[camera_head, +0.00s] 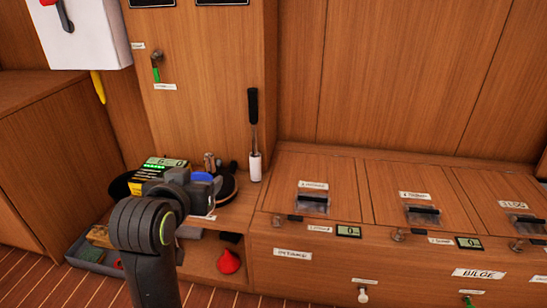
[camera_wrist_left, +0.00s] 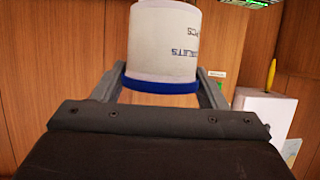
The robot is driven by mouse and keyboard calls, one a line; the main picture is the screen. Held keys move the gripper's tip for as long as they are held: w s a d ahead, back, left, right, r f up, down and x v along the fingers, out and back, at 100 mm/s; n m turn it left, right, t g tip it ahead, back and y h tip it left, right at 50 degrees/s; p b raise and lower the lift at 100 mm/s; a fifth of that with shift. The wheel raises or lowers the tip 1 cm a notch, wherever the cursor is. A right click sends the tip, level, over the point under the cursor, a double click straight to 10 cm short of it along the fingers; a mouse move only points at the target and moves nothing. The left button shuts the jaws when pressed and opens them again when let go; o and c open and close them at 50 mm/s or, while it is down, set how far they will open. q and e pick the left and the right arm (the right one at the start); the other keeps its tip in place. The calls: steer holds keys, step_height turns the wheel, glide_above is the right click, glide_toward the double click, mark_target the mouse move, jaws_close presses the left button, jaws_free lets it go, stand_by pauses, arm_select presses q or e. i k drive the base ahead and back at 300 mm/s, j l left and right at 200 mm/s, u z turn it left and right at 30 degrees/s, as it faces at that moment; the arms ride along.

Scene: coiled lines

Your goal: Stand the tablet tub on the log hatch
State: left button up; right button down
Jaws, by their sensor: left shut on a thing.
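The tablet tub (camera_wrist_left: 165,40) is a white cylinder with blue print and a blue band at the end nearer my wrist. My left gripper (camera_wrist_left: 162,82) is shut on it, one finger on each side. In the head view my left gripper (camera_head: 204,184) is over the shelf at the left, and a bit of the tub's blue (camera_head: 203,177) shows there; the rest is hidden by my wrist. My right gripper is out of view.
Beside my left gripper stand a box with a green display (camera_head: 158,166) and a black-handled tool in a white holder (camera_head: 254,150). A red funnel-like thing (camera_head: 229,262) lies on the lower shelf. The hatches carry raised dark handles (camera_head: 313,203); their rear parts are bare.

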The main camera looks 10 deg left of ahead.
mark_target(521, 191)
steer(key=l+z, duration=0.35)
steer(key=i+l+z, duration=0.1)
steer(key=z, duration=0.25)
steer(key=i+l+z, duration=0.15)
steer(key=z, duration=0.15)
steer(key=i+l+z, duration=0.35)
steer(key=i+l, duration=0.95)
steer(key=i, duration=0.5)
